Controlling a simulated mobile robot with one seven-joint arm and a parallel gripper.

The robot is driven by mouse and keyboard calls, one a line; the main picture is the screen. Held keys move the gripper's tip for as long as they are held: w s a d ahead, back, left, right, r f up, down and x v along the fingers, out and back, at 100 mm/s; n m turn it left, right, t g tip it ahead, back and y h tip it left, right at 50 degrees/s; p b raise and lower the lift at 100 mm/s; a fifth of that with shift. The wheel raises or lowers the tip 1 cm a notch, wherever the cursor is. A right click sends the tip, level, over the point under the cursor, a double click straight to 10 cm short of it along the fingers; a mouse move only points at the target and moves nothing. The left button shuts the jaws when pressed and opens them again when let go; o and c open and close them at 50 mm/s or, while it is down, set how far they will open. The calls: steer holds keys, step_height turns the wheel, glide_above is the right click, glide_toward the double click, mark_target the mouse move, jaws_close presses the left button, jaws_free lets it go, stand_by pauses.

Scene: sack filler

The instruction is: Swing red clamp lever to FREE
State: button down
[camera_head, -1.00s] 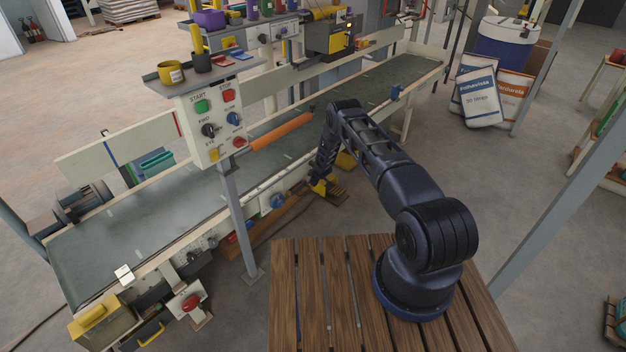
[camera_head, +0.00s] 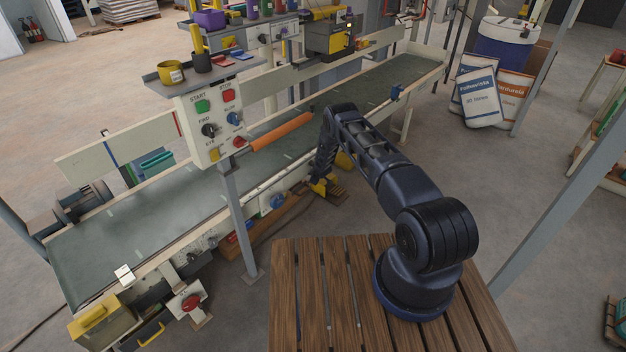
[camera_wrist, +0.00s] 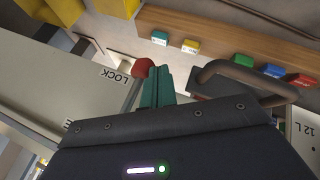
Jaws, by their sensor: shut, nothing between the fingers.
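The red clamp lever's round knob (camera_wrist: 143,67) shows in the wrist view, just beyond and left of my fingertips. It is near the LOCK lettering (camera_wrist: 115,75) on a pale panel. A partly hidden letter, apparently an E, shows lower left on that panel. My gripper (camera_wrist: 156,84) has its teal fingers together and empty, close beside the knob. I cannot tell whether they touch. The lever's arm is mostly hidden. In the head view my gripper is low at the conveyor's near side, and its fingertips and the lever cannot be made out.
A brown curved bar (camera_wrist: 245,72) lies right of my fingers in the wrist view. A wooden strip (camera_wrist: 215,35) carries several small coloured blocks. In the head view the conveyor (camera_head: 150,220) and a control box (camera_head: 212,128) on a grey post stand left of my arm.

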steer(key=shift+w+d+f+t, duration=0.1)
steer(key=shift+w+f+t, duration=0.05)
steer(key=shift+t, duration=0.25)
steer(key=w+d+r+t+h, duration=0.1)
steer(key=w+d+r, duration=0.1)
steer(key=w+d, duration=0.3)
steer(key=shift+w+d+n, duration=0.3)
steer(key=shift+d+n, duration=0.05)
steer(key=shift+n, duration=0.05)
stand_by(1.1)
stand_by(1.5)
steer(key=s+a, duration=0.2)
steer(key=s, duration=1)
steer(key=shift+s+f, duration=0.15)
steer(key=shift+f, duration=0.3)
